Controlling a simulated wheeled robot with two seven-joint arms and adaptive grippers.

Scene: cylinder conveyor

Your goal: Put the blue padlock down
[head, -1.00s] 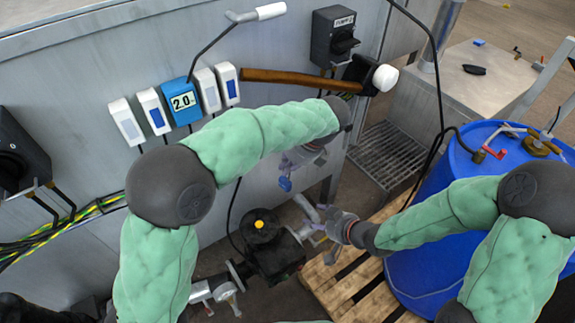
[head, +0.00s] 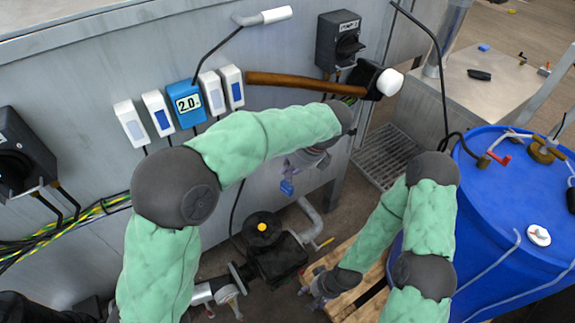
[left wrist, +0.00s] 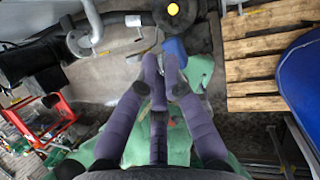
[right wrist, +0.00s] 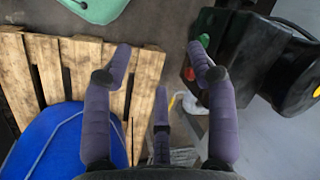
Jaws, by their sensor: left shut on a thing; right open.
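The blue padlock (head: 287,187) hangs in the air below my left gripper (head: 303,165) in the head view, in front of the grey cabinet's side. In the left wrist view the padlock (left wrist: 175,48) is at the fingertips of my left gripper (left wrist: 163,62), which is shut on it. The fingers cover part of it. My right gripper (head: 316,284) is lower in the head view, near the pallet's edge. In the right wrist view its fingers (right wrist: 160,65) are spread apart with nothing between them.
A black pump with a yellow knob (head: 262,227) stands on the floor below the left gripper. A wooden pallet (head: 345,302) and a blue drum (head: 505,240) are at the right. A hammer (head: 310,81) is at the grey cabinet (head: 90,90). A floor grate (head: 385,157) lies behind.

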